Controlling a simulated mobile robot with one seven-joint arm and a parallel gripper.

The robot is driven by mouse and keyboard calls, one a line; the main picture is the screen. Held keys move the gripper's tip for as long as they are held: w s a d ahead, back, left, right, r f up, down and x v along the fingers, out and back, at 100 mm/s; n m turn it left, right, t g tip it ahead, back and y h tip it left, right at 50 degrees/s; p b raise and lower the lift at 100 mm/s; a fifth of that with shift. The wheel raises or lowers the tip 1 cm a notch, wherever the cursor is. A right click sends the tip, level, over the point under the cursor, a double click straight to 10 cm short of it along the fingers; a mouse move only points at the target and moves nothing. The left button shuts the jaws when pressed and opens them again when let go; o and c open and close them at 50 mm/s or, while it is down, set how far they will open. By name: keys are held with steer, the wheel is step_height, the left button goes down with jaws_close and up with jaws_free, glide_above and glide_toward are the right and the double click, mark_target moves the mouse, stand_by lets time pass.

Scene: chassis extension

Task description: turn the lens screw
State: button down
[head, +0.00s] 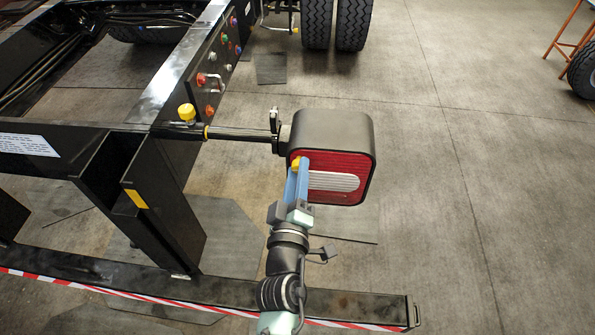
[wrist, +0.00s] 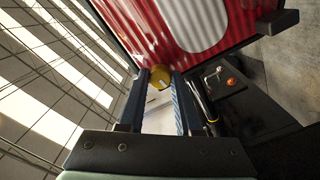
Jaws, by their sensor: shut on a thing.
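The tail lamp (head: 334,150) is a dark rounded box with a red and white lens, on the end of a black bar. Its lens also shows in the wrist view (wrist: 165,32), filling the top. The lens screw (head: 297,163) is a yellow knob at the left edge of the lens. In the wrist view the yellow screw (wrist: 160,80) sits between my fingertips. My gripper (head: 299,172) reaches up from below with its blue fingers at the screw. In the wrist view my gripper (wrist: 160,82) is shut on the screw, a finger on each side.
The black bar (head: 240,134) joins the lamp to the chassis frame (head: 165,95) on the left. A yellow knob (head: 187,112) stands on the frame. A low beam (head: 330,302) with red-white tape lies in front. Floor right of the lamp is clear.

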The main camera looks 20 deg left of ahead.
steer(key=shift+n, duration=1.2)
steer(key=c, duration=0.6)
jaws_free()
steer(key=shift+b+v, duration=0.75)
steer(key=shift+v, duration=5.75)
